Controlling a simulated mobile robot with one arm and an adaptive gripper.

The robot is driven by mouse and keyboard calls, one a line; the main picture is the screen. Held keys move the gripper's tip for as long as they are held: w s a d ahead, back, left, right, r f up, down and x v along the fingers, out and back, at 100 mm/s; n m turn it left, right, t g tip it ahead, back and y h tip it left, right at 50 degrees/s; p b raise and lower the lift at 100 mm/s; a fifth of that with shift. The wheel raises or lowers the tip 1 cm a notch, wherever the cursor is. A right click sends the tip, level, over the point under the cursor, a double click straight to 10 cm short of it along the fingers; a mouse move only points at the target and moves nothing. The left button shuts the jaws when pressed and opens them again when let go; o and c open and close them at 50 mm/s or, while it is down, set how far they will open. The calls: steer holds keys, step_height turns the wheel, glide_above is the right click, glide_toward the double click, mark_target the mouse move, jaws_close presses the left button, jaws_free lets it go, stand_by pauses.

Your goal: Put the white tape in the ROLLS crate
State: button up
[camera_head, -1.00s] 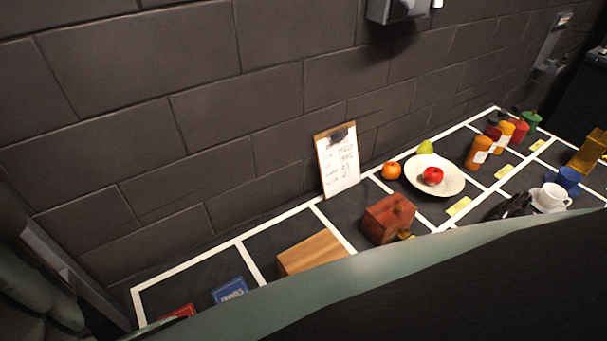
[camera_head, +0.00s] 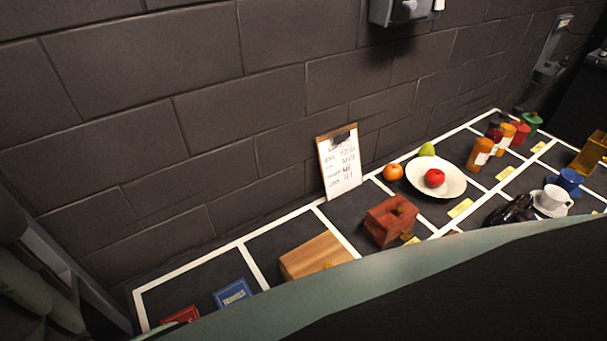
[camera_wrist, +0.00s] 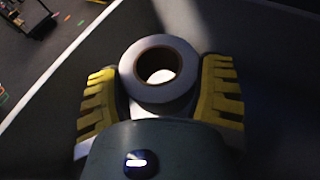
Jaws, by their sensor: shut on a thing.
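The white tape (camera_wrist: 130,75) is a white ring with a brown inner core, seen in the wrist view. My gripper (camera_wrist: 160,88) has its two yellow ribbed fingers on either side of the tape and is shut on it. The hole of the roll faces the wrist camera. My gripper and the tape do not show in the head view. I cannot make out a crate marked ROLLS in either view.
A dark counter with white lines (camera_head: 241,256) runs along a brick wall. It holds a clipboard (camera_head: 340,165), a plate (camera_head: 450,189) with a red fruit, a reddish wooden box (camera_head: 384,219), a wooden block (camera_head: 312,255), books, bottles and a white cup (camera_head: 553,198). My own body covers the lower right.

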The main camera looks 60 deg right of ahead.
steer(key=shift+f, duration=0.55)
steer(key=shift+f, duration=0.1)
steer(key=shift+f, duration=0.6)
steer(key=o, duration=1.1)
steer(key=shift+r, duration=0.1)
steer(key=shift+r, duration=0.6)
steer(key=b+v, duration=0.1)
steer(key=v, duration=0.6)
steer(key=shift+w+d+r+b, duration=0.1)
steer(key=shift+w+d+b, duration=0.05)
steer(key=shift+d+b, duration=0.15)
